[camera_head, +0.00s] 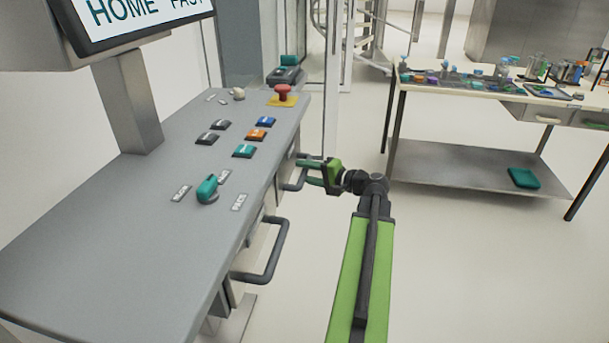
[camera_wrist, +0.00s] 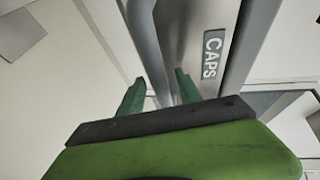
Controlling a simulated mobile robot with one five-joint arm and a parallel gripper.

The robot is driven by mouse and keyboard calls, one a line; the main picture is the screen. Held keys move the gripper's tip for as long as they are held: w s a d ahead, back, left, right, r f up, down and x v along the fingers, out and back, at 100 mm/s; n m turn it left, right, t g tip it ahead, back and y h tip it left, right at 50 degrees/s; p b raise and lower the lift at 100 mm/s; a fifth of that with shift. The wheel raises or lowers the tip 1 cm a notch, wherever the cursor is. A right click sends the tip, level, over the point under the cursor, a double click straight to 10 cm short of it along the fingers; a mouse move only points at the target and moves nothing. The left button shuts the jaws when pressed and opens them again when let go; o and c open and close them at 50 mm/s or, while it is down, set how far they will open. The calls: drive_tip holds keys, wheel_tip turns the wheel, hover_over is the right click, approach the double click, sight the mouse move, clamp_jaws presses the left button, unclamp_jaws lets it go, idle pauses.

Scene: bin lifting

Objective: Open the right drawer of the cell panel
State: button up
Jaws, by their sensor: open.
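The cell panel (camera_head: 150,215) is a grey console with drawers on its right-hand side. The far drawer's grey handle (camera_head: 299,184) is partly hidden by my gripper (camera_head: 308,172), whose green fingers reach it from the right. In the wrist view, my gripper (camera_wrist: 158,82) is open, with one finger on each side of the handle bar (camera_wrist: 146,40). The drawer front (camera_wrist: 192,40) behind the bar carries a CAPS label (camera_wrist: 213,54). I cannot tell whether the fingers touch the bar. The drawer looks shut.
A second, nearer drawer handle (camera_head: 268,260) sticks out closer to me. Buttons, a teal knob (camera_head: 207,188) and a red emergency button (camera_head: 283,93) stand on the panel top. A workbench (camera_head: 480,172) with labware stands at right. The floor between is clear.

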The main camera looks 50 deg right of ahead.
drive_tip(key=shift+w, duration=0.1)
clamp_jaws()
idle(1.3)
